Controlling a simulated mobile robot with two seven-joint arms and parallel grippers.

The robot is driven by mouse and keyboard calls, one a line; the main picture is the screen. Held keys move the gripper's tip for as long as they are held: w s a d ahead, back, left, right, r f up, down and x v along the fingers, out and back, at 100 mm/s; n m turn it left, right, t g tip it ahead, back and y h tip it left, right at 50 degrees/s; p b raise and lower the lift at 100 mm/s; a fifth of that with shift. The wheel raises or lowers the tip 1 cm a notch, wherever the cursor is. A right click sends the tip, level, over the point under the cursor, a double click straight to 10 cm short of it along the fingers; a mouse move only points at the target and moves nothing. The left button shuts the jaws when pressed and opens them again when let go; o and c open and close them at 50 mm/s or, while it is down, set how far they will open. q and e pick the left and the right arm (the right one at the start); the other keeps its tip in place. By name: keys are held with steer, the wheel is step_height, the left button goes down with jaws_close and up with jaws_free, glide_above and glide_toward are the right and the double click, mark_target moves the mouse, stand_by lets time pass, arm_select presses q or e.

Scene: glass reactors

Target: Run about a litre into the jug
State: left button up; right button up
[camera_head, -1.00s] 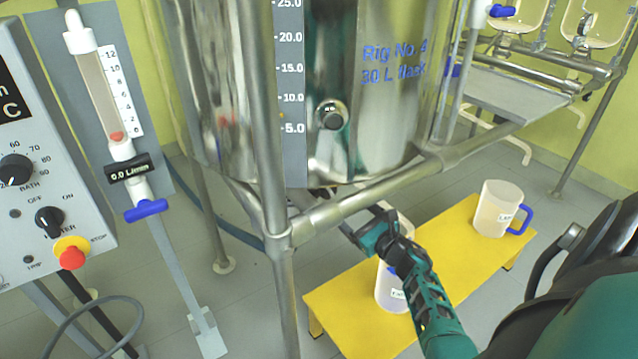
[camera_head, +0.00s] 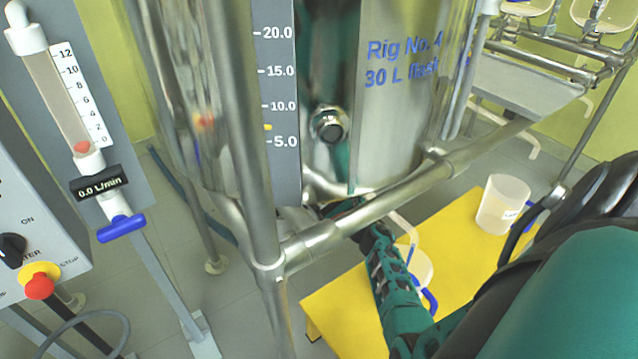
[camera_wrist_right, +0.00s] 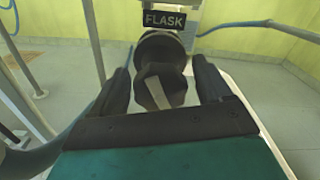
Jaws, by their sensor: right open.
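The steel 30 L flask (camera_head: 395,130), marked Rig No. 4, hangs in its pipe frame. In the right wrist view, a dark valve knob (camera_wrist_right: 165,88) with a pale stripe sits below a FLASK label (camera_wrist_right: 164,20). My right gripper (camera_wrist_right: 161,70) is open, with one finger on each side of the knob; contact is unclear. In the head view, my right gripper (camera_head: 340,207) is under the flask, partly hidden by the frame rail. My left gripper is not in view.
The frame rail (camera_head: 390,208) crosses in front of my gripper. A flow meter reading 0.0 L/min (camera_head: 98,187) and a control box (camera_head: 35,235) are at left.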

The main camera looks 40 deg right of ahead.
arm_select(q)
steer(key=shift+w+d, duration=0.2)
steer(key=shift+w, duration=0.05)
arm_select(e)
steer(key=shift+w, duration=0.45)
steer(key=shift+c, duration=0.3)
steer(key=c, duration=0.9)
steer(key=shift+c, duration=0.2)
steer(key=shift+m, duration=0.4)
arm_select(q)
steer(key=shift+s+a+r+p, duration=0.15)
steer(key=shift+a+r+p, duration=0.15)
steer(key=shift+p, duration=0.55)
arm_select(e)
steer(key=m, duration=2.1)
steer(key=shift+d+f, duration=0.1)
steer(key=shift+d, duration=0.05)
steer(key=shift+m, duration=0.3)
